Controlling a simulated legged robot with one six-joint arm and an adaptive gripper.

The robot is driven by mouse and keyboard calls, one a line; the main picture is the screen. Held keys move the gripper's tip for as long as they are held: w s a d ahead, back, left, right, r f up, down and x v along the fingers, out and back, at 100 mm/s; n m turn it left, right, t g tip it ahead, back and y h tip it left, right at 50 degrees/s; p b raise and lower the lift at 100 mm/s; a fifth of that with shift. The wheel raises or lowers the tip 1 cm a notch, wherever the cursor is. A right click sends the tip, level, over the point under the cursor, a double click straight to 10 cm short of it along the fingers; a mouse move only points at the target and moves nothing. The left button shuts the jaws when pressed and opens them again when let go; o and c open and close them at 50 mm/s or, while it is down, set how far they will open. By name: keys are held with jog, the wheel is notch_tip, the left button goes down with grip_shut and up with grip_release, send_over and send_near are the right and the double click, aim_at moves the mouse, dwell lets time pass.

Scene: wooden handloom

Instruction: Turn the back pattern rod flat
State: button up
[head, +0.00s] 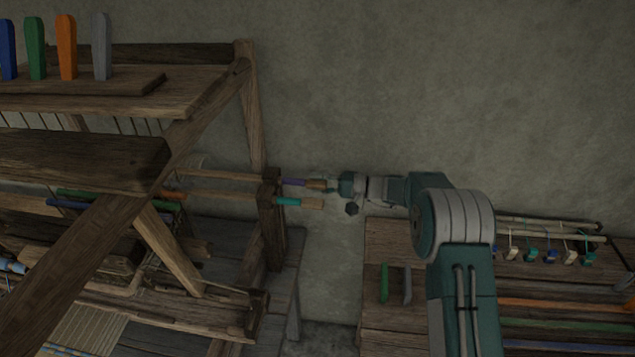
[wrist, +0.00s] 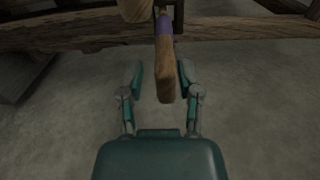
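The pattern rod with a purple band (head: 293,182) sticks out to the right of the loom's side post and looks like the back one. Its wooden end (head: 316,184) points at my gripper (head: 331,187). In the wrist view, this wooden handle (wrist: 165,78) lies between the two fingers of my gripper (wrist: 160,67), with a visible gap on each side. My gripper is open. A second rod with a teal band (head: 288,202) sticks out just below it in the head view. A pale rounded wooden end (wrist: 133,8) shows left of the purple band in the wrist view.
The loom's side post (head: 271,220) carries both rods. A wooden bench (head: 400,325) at the right holds green and grey upright pegs, hanging tags and coloured rods. The loom's top shelf (head: 150,100) has several coloured paddles. Bare wall lies behind my arm.

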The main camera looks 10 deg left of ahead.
jog(key=shift+r, duration=0.1)
jog(key=d, duration=1.2)
jog(key=shift+w, duration=0.35)
jog(key=shift+a, duration=0.1)
